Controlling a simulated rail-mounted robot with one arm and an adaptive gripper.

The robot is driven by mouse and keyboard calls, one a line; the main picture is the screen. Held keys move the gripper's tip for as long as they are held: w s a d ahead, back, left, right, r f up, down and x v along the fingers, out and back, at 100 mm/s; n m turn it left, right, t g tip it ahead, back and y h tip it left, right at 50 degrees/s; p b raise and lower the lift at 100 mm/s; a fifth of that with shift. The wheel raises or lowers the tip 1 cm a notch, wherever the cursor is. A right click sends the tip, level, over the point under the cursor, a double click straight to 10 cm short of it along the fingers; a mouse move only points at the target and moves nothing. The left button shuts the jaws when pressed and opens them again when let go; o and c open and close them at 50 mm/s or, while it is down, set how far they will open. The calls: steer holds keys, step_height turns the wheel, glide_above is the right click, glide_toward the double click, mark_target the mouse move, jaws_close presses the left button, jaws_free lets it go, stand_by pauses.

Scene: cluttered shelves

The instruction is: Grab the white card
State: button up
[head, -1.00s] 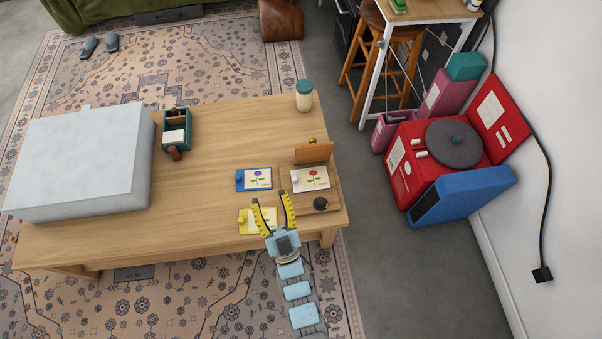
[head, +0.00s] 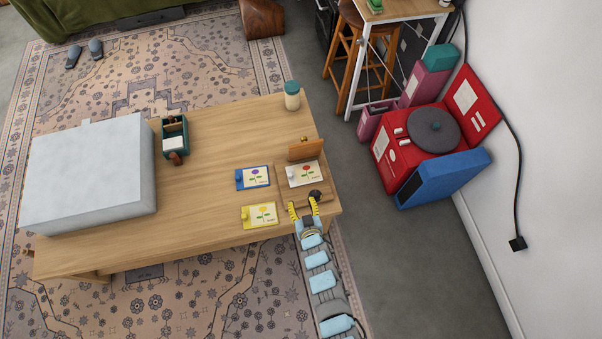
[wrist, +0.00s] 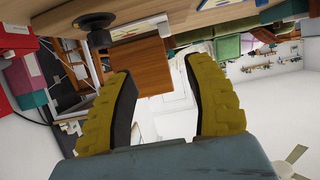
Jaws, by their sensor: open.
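A sliver of what looks like the white card (wrist: 142,27) shows near the top of the wrist view. My gripper (head: 302,206) is open and empty, on the near side of the white card and apart from it. Its two yellow fingers (wrist: 158,75) are spread in the wrist view, where the scene appears upside down.
A black knob (head: 315,195) sits by the right fingertip. An upright wooden block (head: 305,150) stands behind the white card. A blue card (head: 253,178) and a yellow card (head: 260,215) lie to the left. The table's middle (head: 215,185) is clear.

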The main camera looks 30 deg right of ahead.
steer(key=b, duration=0.3)
glide_toward(290, 176)
steer(key=x, duration=0.5)
steer(key=shift+w+d+f, duration=0.1)
steer(key=shift+d+f, duration=0.1)
steer(key=shift+d, duration=0.25)
steer(key=shift+w, duration=0.2)
steer(key=shift+a+b+x, duration=0.15)
steer(key=shift+b+x, duration=0.25)
steer(key=shift+x, duration=0.3)
steer(key=shift+a+b+x, duration=0.15)
steer(key=shift+b+x, duration=0.25)
steer(key=shift+x, duration=0.35)
steer(key=shift+b+x, duration=0.4)
steer(key=shift+x, duration=0.75)
steer(key=shift+r, duration=0.1)
jaws_close()
